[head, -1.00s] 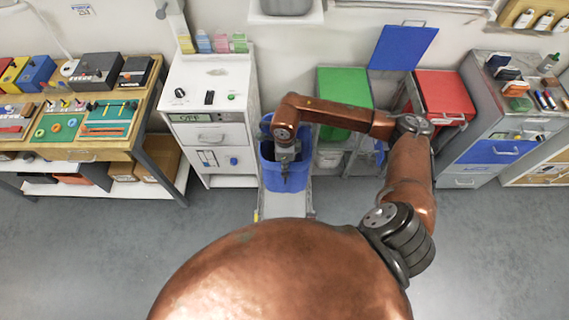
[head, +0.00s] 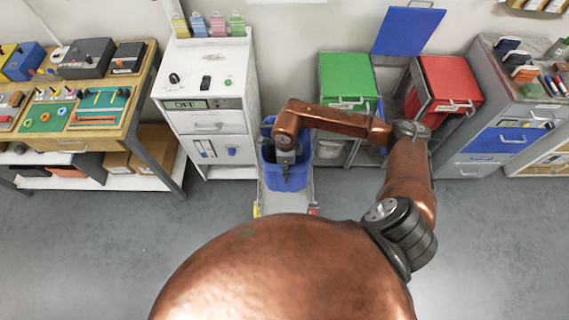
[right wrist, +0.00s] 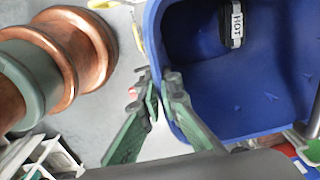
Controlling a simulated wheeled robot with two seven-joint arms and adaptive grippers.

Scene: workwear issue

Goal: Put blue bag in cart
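The pale grey cart (head: 284,204), with yellow and red corners, lies below and around the bag in the head view. I cannot tell whether the bag touches it. My left gripper is out of view.
A green bin (head: 345,75) and a red bin (head: 450,80) are to the right, beside a grey drawer unit (head: 500,120). A wooden bench (head: 140,100) is at left. Grey floor is clear at both sides.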

